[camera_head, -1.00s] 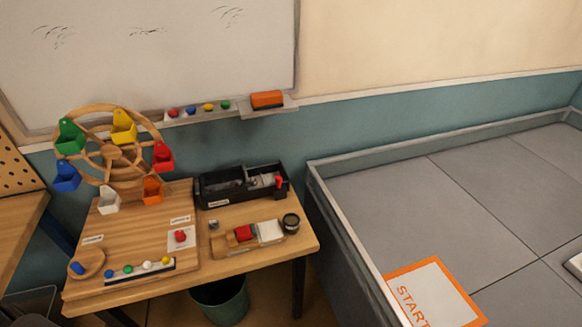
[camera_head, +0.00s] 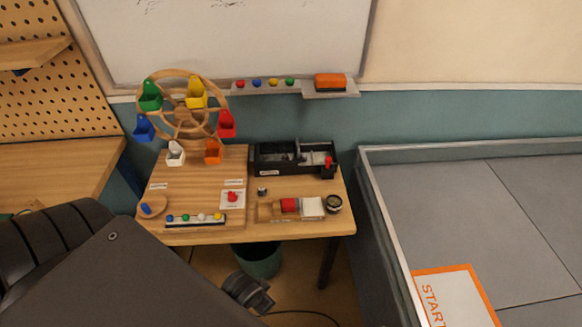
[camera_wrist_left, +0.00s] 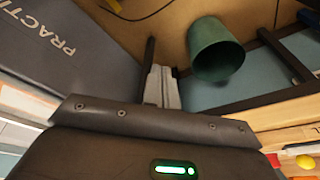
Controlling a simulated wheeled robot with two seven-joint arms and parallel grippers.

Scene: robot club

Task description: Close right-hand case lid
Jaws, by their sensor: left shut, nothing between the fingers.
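No case with a lid can be clearly made out. A black open-topped box (camera_head: 262,160) with a red part at its right end stands at the back right of the small wooden table; whether it is the case is unclear. My left arm fills the lower left of the head view, in front of the table. My left gripper (camera_wrist_left: 162,88) shows in the left wrist view, fingers together and empty, over the floor near the green bin (camera_wrist_left: 215,52). It touches nothing that I can see. My right gripper is not in view.
The wooden table (camera_head: 270,228) carries a toy Ferris wheel (camera_head: 190,118) and small items. The green bin stands under it. A grey-walled arena (camera_head: 455,215) with a START mat (camera_head: 455,298) lies to the right. A pegboard bench (camera_head: 65,175) is at the left.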

